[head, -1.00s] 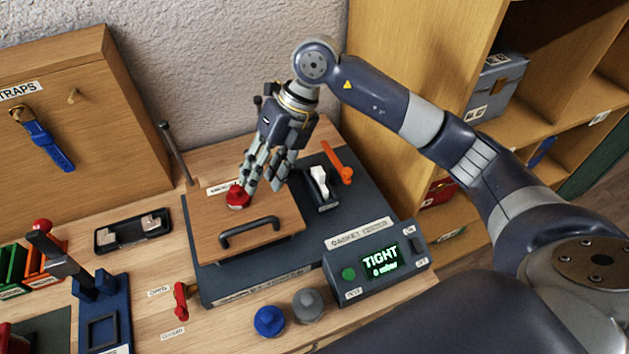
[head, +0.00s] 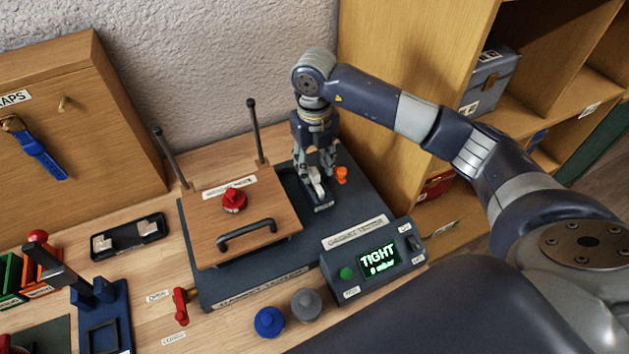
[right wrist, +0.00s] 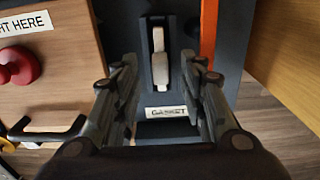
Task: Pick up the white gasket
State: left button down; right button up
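A white piece (head: 318,188), possibly the gasket, sits on a narrow dark block beside the wooden lid. In the right wrist view the white piece (right wrist: 160,68) shows as a short pale bar with a small tab, above a printed label. I cannot make out a ring shape. My right gripper (head: 315,175) points down over it. Its fingers (right wrist: 160,85) are apart, one on each side of the white piece, with nothing held between them. In the head view the fingers partly hide the piece. My left gripper is not in view.
The wooden lid (head: 255,210) with red knob (head: 234,201) and black handle lies left of my right gripper. An orange strip (right wrist: 208,30) lies close on the right. The tester box (head: 375,262) reading TIGHT stands in front, and two upright rods behind.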

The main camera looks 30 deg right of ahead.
aim_at(315, 171)
jog(key=shift+d+f+p, duration=0.1)
jog(key=shift+f+p, duration=0.2)
jog(key=shift+f, duration=1.2)
grip_shut()
jog(key=shift+r, duration=0.1)
